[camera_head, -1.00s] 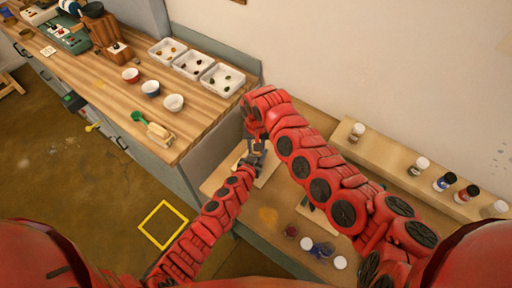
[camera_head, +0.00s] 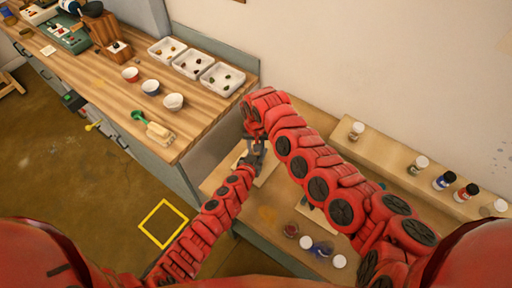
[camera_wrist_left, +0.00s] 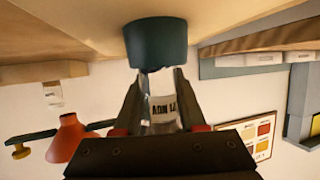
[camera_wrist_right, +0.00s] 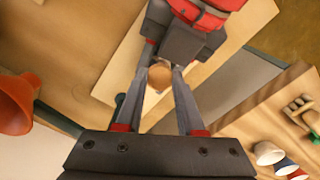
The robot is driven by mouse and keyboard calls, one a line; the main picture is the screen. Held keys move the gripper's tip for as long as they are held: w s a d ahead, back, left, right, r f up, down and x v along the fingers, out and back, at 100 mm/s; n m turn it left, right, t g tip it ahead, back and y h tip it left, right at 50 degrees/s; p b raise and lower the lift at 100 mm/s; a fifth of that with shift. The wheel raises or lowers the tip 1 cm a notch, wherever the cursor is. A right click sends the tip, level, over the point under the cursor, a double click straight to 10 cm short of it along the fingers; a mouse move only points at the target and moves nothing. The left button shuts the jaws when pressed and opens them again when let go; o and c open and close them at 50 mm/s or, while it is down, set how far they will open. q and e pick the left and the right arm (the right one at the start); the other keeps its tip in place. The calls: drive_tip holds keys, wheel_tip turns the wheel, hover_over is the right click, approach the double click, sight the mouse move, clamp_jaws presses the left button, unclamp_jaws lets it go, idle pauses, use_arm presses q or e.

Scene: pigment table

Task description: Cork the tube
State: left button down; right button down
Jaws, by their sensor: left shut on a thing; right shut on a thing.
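My left gripper (camera_wrist_left: 160,88) is shut on a clear tube (camera_wrist_left: 160,104) with a white printed label. A teal round piece (camera_wrist_left: 157,43) shows at the tube's end towards the table; I cannot tell whether it is a stand. My right gripper (camera_wrist_right: 162,72) is shut on a round tan cork (camera_wrist_right: 160,77), seen end on. In the right wrist view the cork is in line with the dark left gripper beyond it and hides the tube's mouth. I cannot tell whether cork and tube touch. In the head view the right gripper (camera_head: 254,144) is just above the left one (camera_head: 250,160).
A pale board (camera_head: 268,172) lies on the lower table below the grippers. Several jars stand on the shelf (camera_head: 395,158) at right, and more near the table's front. The wooden counter (camera_head: 125,95) at left holds bowls, white trays and a green scoop. An orange-red cone (camera_wrist_right: 14,104) shows beside my right wrist.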

use_arm(q)
drive_tip(key=shift+s+d, duration=0.1)
drive_tip(key=shift+s, duration=0.1)
use_arm(e)
drive_tip(key=shift+s+d+f, duration=0.15)
drive_tip(key=shift+d+f, duration=0.05)
drive_tip(key=shift+f, duration=0.2)
drive_tip(key=c, duration=0.8)
unclamp_jaws()
drive_tip(key=shift+c, duration=0.2)
drive_tip(key=shift+s+d+f, duration=0.1)
drive_tip(key=shift+s, duration=0.05)
use_arm(q)
drive_tip(key=shift+w, duration=0.1)
use_arm(e)
drive_tip(key=shift+a+r, duration=0.15)
drive_tip(key=shift+r, duration=0.95)
drive_tip(key=shift+a+r, duration=0.1)
drive_tip(key=shift+r, duration=1)
drive_tip(key=shift+c, duration=0.3)
drive_tip(key=shift+w+r, duration=0.1)
drive_tip(key=shift+w, duration=0.1)
drive_tip(key=c, duration=0.4)
use_arm(q)
drive_tip(key=shift+f, duration=0.1)
use_arm(e)
drive_tip(key=shift+f, duration=0.2)
